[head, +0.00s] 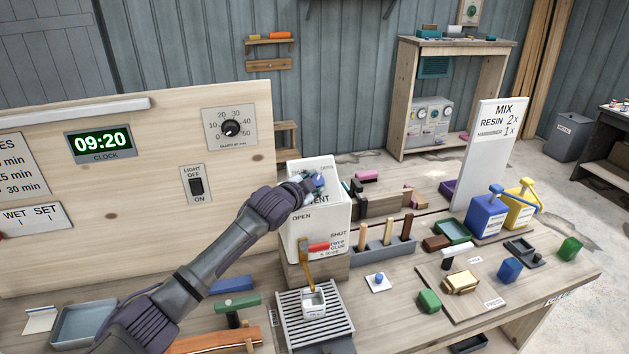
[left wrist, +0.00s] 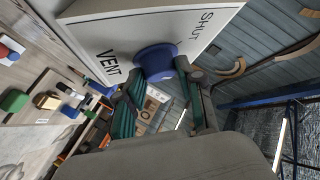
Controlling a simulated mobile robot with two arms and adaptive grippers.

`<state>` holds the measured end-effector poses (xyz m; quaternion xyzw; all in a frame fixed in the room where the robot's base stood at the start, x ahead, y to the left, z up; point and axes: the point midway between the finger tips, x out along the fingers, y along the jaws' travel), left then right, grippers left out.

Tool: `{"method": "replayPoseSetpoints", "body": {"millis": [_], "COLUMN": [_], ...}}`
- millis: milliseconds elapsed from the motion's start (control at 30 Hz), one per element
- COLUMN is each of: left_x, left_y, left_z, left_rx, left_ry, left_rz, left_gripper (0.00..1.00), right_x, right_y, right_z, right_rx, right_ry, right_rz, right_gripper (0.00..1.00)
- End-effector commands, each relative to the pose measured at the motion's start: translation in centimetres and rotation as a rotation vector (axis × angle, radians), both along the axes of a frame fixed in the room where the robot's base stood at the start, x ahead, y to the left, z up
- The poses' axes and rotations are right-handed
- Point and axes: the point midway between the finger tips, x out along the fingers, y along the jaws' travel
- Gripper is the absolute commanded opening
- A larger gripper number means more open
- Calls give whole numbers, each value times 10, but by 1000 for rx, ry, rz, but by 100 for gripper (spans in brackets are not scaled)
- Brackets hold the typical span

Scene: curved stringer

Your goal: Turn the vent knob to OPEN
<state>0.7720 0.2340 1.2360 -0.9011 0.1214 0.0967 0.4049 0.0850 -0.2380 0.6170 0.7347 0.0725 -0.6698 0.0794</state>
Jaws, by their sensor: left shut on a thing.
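The vent box (head: 322,230) is a white box on the bench, marked VENT, with OPEN and SHUT lettering on its faces. The blue vent knob (left wrist: 156,62) sticks out of its white panel in the left wrist view, near the words VENT and SHUT. My left gripper (head: 316,184) reaches to the upper part of the box. Its teal-padded fingers (left wrist: 160,88) are shut on the knob. In the head view the gripper covers most of the knob, and I cannot read which way it points. My right gripper is not in view.
A red-handled tap (head: 318,247) is on the box front, above a small white cup on a slatted grate (head: 290,315). A holder (head: 384,245) with wooden sticks stands to the right. Blue (head: 486,218) and yellow (head: 520,208) pump containers stand farther right.

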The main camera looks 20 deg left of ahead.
Motion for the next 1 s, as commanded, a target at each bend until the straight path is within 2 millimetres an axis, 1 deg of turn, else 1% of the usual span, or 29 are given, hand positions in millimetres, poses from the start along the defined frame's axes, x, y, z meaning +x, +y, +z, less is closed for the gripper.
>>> {"method": "replayPoseSetpoints", "body": {"millis": [33,400,933,967,1000], "left_x": [1,1,1,1,1], "left_y": [3,3,1,1,1], "left_z": [2,2,2,2,2], "left_rx": [23,102,115,114,114], "left_ry": [9,70,78,77,77], "left_rz": [-18,-122,-139,-140,-140], "left_gripper": [2,2,2,40,47], "right_x": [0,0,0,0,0], "right_y": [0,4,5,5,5], "right_z": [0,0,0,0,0], "right_rx": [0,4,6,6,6], "right_ry": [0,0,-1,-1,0], "right_rz": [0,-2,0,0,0], "right_gripper": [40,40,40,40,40]}}
